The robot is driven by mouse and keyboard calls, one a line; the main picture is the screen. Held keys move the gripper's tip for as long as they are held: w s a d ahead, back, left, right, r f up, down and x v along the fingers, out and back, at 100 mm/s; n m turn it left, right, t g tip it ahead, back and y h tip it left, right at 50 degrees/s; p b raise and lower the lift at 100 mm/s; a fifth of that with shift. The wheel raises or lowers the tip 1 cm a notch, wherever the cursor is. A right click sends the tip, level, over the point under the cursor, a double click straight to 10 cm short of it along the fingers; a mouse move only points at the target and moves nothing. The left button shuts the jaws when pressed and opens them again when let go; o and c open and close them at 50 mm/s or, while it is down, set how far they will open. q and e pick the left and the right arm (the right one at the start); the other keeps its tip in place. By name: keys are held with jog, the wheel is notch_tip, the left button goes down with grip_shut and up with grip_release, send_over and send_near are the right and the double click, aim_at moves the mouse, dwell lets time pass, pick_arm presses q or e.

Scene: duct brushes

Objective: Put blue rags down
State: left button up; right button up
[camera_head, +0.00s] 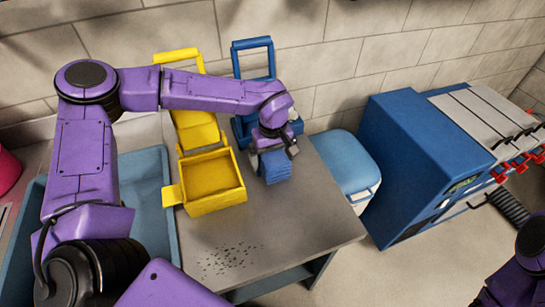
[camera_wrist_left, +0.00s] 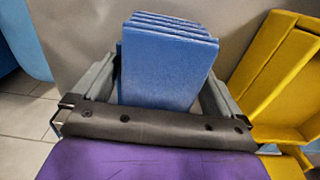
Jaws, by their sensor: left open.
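The blue rags (camera_head: 277,169) form a stacked, layered block at the grey table's top, to the right of the yellow box. In the left wrist view the rags (camera_wrist_left: 168,68) lie between the two grey fingers of my left gripper (camera_wrist_left: 163,85). A small gap shows on the right side; contact on the left is hard to tell. My left gripper (camera_head: 275,147) is open and directly over the rags in the head view, hiding their upper part. Whether their underside rests fully on the table is hard to see. My right gripper is out of view.
A yellow open box (camera_head: 212,184) stands close left of the rags. A blue bin (camera_head: 345,160) and a blue machine (camera_head: 420,150) stand right. The front of the grey table (camera_head: 310,232) is clear except dark specks.

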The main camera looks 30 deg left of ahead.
aim_at(273, 153)
pick_arm(q)
notch_tip(273, 153, up, 12)
jog(key=shift+b, duration=0.35)
